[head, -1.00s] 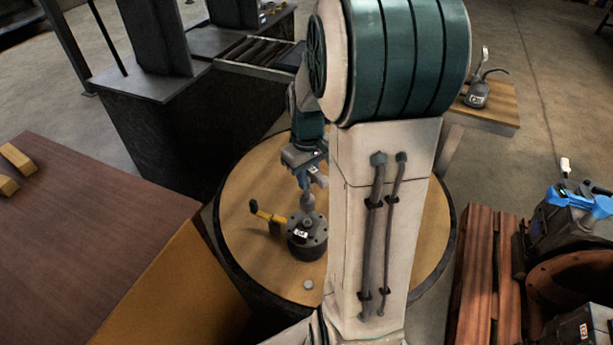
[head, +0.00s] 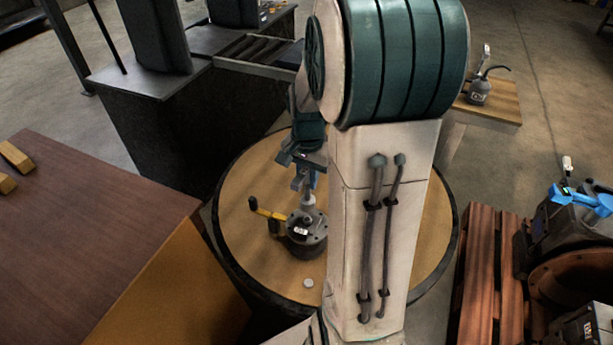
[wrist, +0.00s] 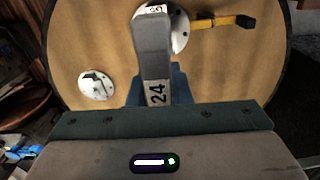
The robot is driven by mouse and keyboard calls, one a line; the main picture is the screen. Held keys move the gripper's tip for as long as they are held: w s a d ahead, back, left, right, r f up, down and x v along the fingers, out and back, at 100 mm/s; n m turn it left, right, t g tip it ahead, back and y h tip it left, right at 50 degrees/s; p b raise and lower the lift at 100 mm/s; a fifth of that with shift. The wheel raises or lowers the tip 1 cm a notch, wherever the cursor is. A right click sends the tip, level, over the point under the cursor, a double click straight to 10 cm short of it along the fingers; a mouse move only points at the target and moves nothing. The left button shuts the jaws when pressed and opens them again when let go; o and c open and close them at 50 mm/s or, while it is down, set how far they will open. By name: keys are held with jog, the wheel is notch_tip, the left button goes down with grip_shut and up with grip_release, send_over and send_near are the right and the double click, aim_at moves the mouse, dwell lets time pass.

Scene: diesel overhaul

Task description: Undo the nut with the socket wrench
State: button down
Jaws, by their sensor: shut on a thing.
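My gripper (head: 303,180) is above the round wooden table and shut on the socket wrench. The wrench is grey with a "24" mark; its body (wrist: 153,60) runs away from my jaws in the wrist view. In the head view its pale lower end (head: 308,200) reaches down to the top of a dark round flanged part (head: 307,238) standing on the table. The flanged part (wrist: 180,32) shows partly behind the wrench in the wrist view. The nut is hidden beneath the wrench, so I cannot tell how the socket sits on it.
A yellow-and-black tool (head: 268,214) sits left of the flanged part. A small pale disc (head: 308,283) lies on the round table (head: 245,180) in front. A brown bench (head: 90,220) stands left, dark machinery (head: 160,130) behind, and a pallet (head: 483,265) at right.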

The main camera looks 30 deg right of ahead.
aim_at(307, 199)
jog(key=m, duration=0.2)
jog(key=m+b, duration=0.1)
jog(key=m, duration=0.2)
jog(key=shift+f+m, duration=0.3)
jog(key=shift+f, duration=0.1)
jog(key=m, duration=0.5)
jog(key=shift+f+m, duration=0.3)
jog(key=shift+f, duration=0.05)
jog(key=shift+f+b, duration=1.1)
jog(key=shift+f, duration=0.55)
